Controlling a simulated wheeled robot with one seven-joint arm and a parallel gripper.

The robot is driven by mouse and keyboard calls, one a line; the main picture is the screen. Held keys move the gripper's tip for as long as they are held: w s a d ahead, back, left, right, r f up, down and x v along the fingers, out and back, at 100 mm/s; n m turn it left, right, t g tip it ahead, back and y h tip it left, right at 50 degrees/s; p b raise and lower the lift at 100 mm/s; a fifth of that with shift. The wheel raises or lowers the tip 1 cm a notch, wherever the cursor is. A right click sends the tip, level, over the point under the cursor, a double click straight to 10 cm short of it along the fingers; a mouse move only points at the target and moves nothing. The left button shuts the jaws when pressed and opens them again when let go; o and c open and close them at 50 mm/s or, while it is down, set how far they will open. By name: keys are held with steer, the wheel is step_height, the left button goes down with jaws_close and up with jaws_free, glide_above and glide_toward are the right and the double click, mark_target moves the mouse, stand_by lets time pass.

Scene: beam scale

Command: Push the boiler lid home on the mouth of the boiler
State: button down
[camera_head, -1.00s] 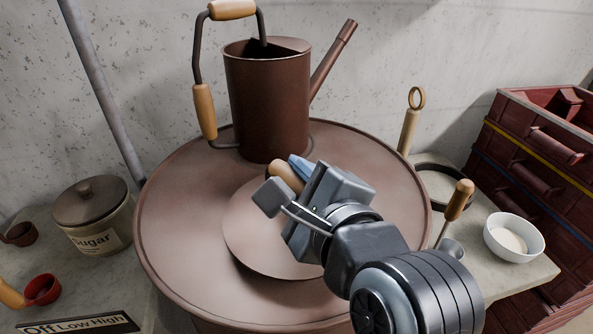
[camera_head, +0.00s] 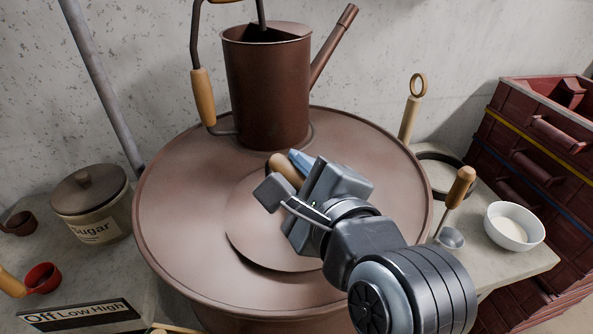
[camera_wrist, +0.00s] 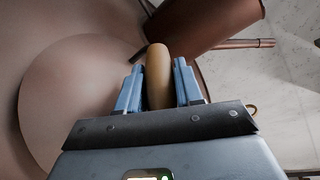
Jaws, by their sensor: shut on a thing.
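The boiler (camera_head: 180,215) is a wide brown round body with a broad rim. The boiler lid (camera_head: 260,225) is a paler brown disc at its middle, also visible in the wrist view (camera_wrist: 75,100). A dark line runs under the lid's front left edge; I cannot tell whether it sits fully down. My gripper (camera_head: 290,168) is shut on the lid's tan wooden handle (camera_wrist: 158,75), which stands between the blue fingers in the wrist view. My gripper and wrist hide the lid's right part.
A brown watering can (camera_head: 265,90) stands behind the lid, close to my gripper. A sugar jar (camera_head: 92,210) and red cup (camera_head: 42,278) are at left. A white bowl (camera_head: 513,228), a wooden-handled scoop (camera_head: 458,195) and red crates (camera_head: 530,150) are at right.

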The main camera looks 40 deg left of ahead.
steer(key=shift+f, duration=0.5)
steer(key=c, duration=0.7)
jaws_free()
steer(key=shift+f, duration=0.1)
steer(key=shift+o, duration=0.2)
steer(key=shift+d, duration=0.1)
steer(key=b+v, duration=0.1)
steer(key=v, duration=0.6)
steer(key=shift+s+d, duration=0.25)
